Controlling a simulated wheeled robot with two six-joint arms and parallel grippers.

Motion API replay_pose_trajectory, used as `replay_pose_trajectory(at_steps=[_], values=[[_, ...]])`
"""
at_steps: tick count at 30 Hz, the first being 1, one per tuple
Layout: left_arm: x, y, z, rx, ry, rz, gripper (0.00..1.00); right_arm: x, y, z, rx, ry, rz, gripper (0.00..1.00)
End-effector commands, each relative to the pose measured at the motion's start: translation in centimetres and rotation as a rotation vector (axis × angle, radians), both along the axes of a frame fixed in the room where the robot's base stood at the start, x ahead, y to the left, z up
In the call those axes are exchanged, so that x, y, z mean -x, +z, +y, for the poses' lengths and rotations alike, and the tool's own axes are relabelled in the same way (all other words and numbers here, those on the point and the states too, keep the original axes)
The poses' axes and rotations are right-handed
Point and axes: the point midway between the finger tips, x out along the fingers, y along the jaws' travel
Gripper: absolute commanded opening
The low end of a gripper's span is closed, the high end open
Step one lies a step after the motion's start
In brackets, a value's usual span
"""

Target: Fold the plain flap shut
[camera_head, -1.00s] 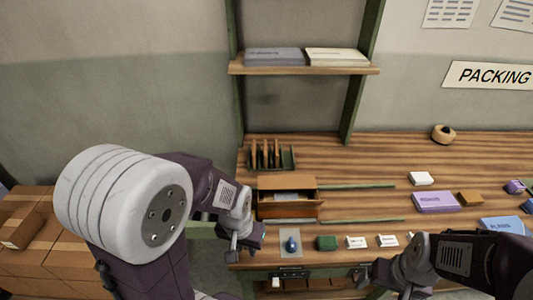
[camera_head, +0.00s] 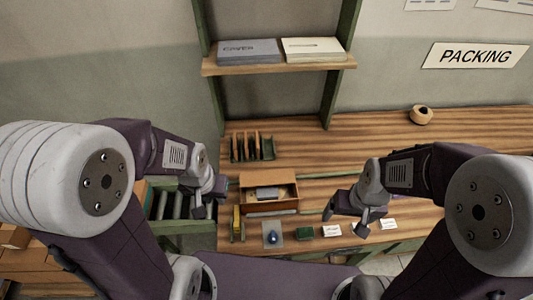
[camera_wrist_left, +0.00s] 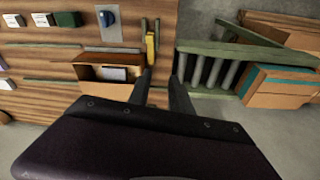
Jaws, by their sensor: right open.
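An open brown cardboard box (camera_head: 268,207) lies on the wooden bench, with a grey item (camera_head: 268,192) inside. A lighter brown panel rises along its back edge; I cannot tell which flap is the plain one. The box also shows in the left wrist view (camera_wrist_left: 88,72), with a brown panel folded outward on its near side. My left gripper (camera_head: 210,207) is open and empty, just left of the box and apart from it; its fingers (camera_wrist_left: 163,75) show parted in the wrist view. My right gripper (camera_head: 345,220) is open and empty, right of the box.
A blue object on a grey card (camera_head: 273,234), a green block (camera_head: 304,233) and small white boxes (camera_head: 331,230) line the front edge. A divided rack (camera_head: 252,148) stands behind. A roller stand (camera_head: 177,205) is left.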

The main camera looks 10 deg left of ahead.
Motion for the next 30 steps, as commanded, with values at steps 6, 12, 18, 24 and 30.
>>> replay_pose_trajectory(at_steps=[6, 12, 18, 24, 30], values=[[-2.2, 7.2, -0.7, 0.054, 0.124, -0.022, 0.25, 0.0, 7.5, 0.0, 0.0, 0.0, 0.0, 0.86], [-8.8, 3.5, -4.6, 0.308, 0.722, 0.052, 0.25, 0.0, 6.8, 0.0, 0.0, 0.0, 0.001, 0.86], [-15.0, -0.6, -8.1, 0.533, 1.311, 0.158, 0.25, 0.0, 6.8, 0.0, 0.0, 0.0, 0.0, 0.86], [-18.1, -2.9, -9.6, 0.645, 1.623, 0.224, 0.25, 0.0, 6.8, 0.0, 0.0, 0.0, 0.0, 0.86], [-18.4, -3.8, -9.9, 0.648, 1.635, 0.227, 0.25, 0.0, 6.7, 0.0, 0.0, 0.0, 0.0, 0.86]])
